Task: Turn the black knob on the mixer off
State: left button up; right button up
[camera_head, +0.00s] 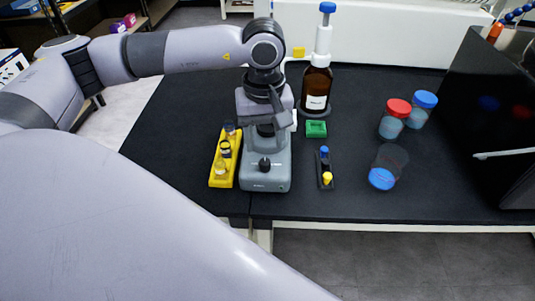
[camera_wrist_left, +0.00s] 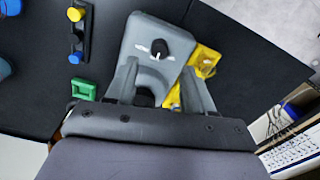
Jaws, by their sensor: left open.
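The mixer (camera_head: 268,180) is a grey device near the front edge of the black bench. Its black knob (camera_head: 265,164) is on the front part of the base. The mixer also shows in the left wrist view (camera_wrist_left: 137,42), with the knob (camera_wrist_left: 159,47) beyond my fingertips and a small white mark near the knob. My left gripper (camera_head: 266,120) is above the rear part of the mixer, pointing down. In the left wrist view the gripper (camera_wrist_left: 162,76) is open, its fingers apart on either side of the mixer's body and short of the knob. My right gripper is not seen.
A yellow rack with vials (camera_head: 222,172) stands close left of the mixer. A green block (camera_head: 316,129), a small dark rack (camera_head: 325,175) and a brown bottle (camera_head: 316,90) are to the right. Lidded jars (camera_head: 395,118) and a black machine (camera_head: 490,110) stand farther right.

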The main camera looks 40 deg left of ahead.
aim_at(265, 161)
pick_arm(q)
notch_tip(265, 161, down, 6)
jog(key=shift+r, duration=0.1)
grip_shut()
